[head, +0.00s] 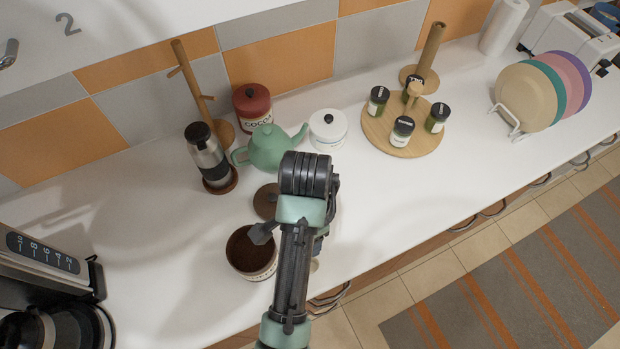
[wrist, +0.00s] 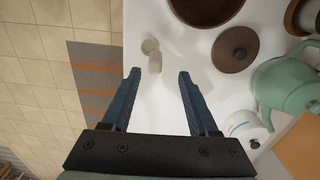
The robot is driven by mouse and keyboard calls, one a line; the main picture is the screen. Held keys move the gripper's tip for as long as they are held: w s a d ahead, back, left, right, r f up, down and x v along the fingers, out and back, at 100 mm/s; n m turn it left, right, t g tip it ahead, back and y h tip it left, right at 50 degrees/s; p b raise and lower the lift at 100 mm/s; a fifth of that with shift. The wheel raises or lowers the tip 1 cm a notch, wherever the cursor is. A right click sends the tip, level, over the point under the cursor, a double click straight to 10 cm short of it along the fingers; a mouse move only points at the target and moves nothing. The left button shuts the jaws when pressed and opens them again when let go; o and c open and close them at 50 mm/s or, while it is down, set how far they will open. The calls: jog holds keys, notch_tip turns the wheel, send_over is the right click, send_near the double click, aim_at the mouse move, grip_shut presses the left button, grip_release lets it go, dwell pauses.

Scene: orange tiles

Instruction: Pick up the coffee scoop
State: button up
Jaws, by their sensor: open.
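The coffee scoop looks like the small pale beige piece on the white counter near its front edge. In the wrist view the scoop (wrist: 151,48) lies just beyond my fingertips, closer to the left finger. In the head view only a bit of the scoop (head: 314,265) shows beside my arm. My gripper (wrist: 164,72) is open and empty, its two dark blue fingers apart above the counter. In the head view my arm hides most of the gripper; one grey finger shows over the coffee canister (head: 240,266).
The open canister and its brown lid (wrist: 236,50) are right of the scoop in the wrist view. The coffee maker (head: 45,265) is at left.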

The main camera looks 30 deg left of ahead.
notch_tip(320, 180, down, 3)
jog(key=shift+p, duration=0.4)
jog(key=shift+s+d+f+p, duration=0.15)
jog(key=shift+f+p, duration=0.25)
jog(key=shift+f, duration=0.95)
jog(key=shift+s+d+f+p, duration=0.15)
jog(key=shift+f+p, duration=0.25)
jog(key=shift+f, duration=0.95)
jog(key=shift+a, duration=0.1)
jog(key=shift+c, duration=0.2)
grip_shut()
